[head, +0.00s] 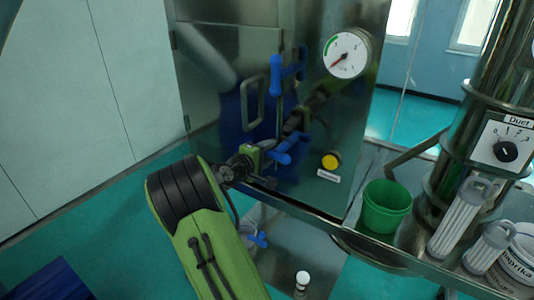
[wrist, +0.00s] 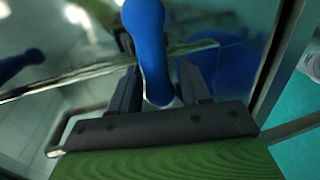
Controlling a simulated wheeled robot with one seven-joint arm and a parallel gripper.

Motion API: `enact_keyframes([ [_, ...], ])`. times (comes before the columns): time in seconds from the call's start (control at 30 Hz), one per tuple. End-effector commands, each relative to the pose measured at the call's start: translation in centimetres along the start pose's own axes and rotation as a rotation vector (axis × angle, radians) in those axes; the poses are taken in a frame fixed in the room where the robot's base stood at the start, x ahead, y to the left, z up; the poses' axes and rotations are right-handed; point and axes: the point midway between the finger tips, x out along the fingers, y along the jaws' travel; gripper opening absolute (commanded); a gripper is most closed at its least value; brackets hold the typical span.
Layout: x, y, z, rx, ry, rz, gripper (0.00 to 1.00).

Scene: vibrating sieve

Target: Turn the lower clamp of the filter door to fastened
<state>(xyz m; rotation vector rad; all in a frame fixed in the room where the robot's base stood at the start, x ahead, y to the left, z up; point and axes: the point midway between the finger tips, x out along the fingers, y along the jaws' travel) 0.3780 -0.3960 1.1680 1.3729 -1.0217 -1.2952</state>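The filter door is a shiny metal panel with a bar handle (head: 253,103). The lower clamp (head: 289,147) is a blue lever with a rounded end, low on the door's right side. The upper clamp (head: 287,72) is a similar blue lever above it. My gripper (head: 272,158) is at the lower clamp and partly covers it in the head view. In the wrist view the blue lever (wrist: 150,35) lies between the two dark fingers of my gripper (wrist: 158,72). The fingers stand apart on either side, with a narrow gap visible at the right finger.
A pressure gauge (head: 347,54) and a yellow button (head: 330,161) sit on the panel right of the clamps.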

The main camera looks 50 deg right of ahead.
Motion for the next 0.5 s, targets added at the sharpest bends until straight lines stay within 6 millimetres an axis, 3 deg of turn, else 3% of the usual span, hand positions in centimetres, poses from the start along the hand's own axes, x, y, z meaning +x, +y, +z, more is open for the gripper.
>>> enact_keyframes([
  [0.27, -0.8, 0.1, -0.1, 0.003, 0.003, 0.001, 0.47],
  [0.5, -6.9, -0.1, -0.2, 0.0, 0.007, 0.0, 0.47],
])
